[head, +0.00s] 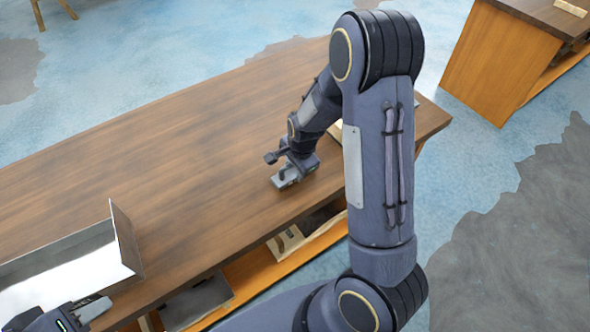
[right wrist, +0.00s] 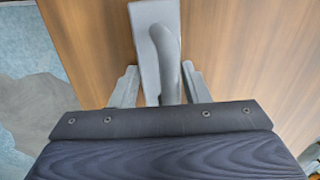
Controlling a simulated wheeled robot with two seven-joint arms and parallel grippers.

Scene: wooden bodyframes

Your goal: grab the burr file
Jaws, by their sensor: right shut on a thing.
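The burr file (right wrist: 150,45) is a grey flat block with a curved grey handle. In the right wrist view it lies between the two fingers of my right gripper (right wrist: 160,85), which is shut on it. In the head view my right gripper (head: 292,172) points down at the right part of the table, with the file's grey end (head: 283,181) showing below it. I cannot tell whether the file touches the table top. My left gripper (head: 92,308) is partly in view at the lower left; its jaws are not clear.
The brown wooden table (head: 180,150) is mostly clear. A shiny metal sheet-like tray (head: 75,265) stands at its left front. A light item (head: 336,130) lies behind my right arm. A lower shelf (head: 255,280) holds several flat things. Another wooden table (head: 500,60) stands at the upper right.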

